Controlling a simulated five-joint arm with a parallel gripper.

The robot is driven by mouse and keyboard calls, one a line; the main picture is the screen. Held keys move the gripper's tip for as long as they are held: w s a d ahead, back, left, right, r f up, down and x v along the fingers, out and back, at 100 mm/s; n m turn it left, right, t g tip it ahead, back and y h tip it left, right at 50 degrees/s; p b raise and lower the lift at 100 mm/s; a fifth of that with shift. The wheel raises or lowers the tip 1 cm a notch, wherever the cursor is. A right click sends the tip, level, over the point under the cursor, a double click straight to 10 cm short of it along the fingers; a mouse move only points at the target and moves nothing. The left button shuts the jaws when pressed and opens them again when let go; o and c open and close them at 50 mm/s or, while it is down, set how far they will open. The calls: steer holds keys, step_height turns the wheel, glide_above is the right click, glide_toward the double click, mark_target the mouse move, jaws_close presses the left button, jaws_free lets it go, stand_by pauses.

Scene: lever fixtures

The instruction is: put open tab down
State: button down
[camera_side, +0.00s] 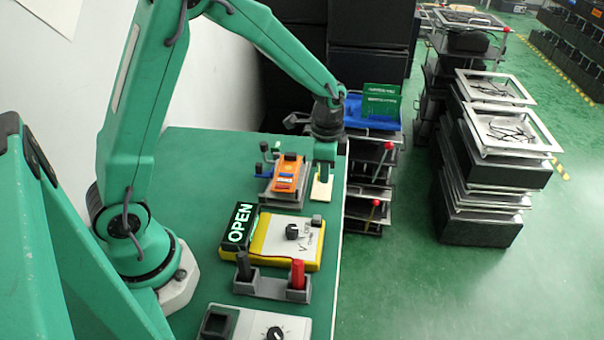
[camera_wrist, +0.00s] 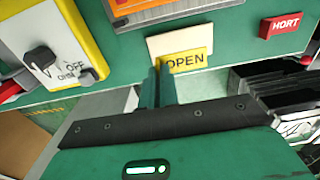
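The open tab (camera_wrist: 187,61) is a small yellow plate with "OPEN" in black letters, near the top centre of the wrist view. It lies against or just above a cream pad (camera_wrist: 178,43) on the green table. My gripper (camera_wrist: 157,68) reaches the tab's left edge. Its fingers are close together, with a yellow strip showing between their tips. In the side view my gripper (camera_side: 322,178) points down over the cream pad (camera_side: 321,188) near the table's right edge. The lettering cannot be read there, and contact between tab and pad is hard to judge.
An orange device (camera_side: 288,174) stands left of my gripper. A yellow-edged box (camera_side: 288,238) with a black knob and a lit OPEN sign (camera_side: 238,226) are nearer the camera. A red label (camera_wrist: 285,24) lies right of the tab. Racks stand beyond the table's edge.

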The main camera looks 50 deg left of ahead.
mark_target(323, 194)
steer(key=shift+w+a+f, duration=0.2)
steer(key=shift+a, duration=0.1)
steer(key=shift+f, duration=0.1)
steer(key=shift+f, duration=1.9)
steer(key=shift+f, duration=0.15)
steer(key=c, duration=1.7)
jaws_free()
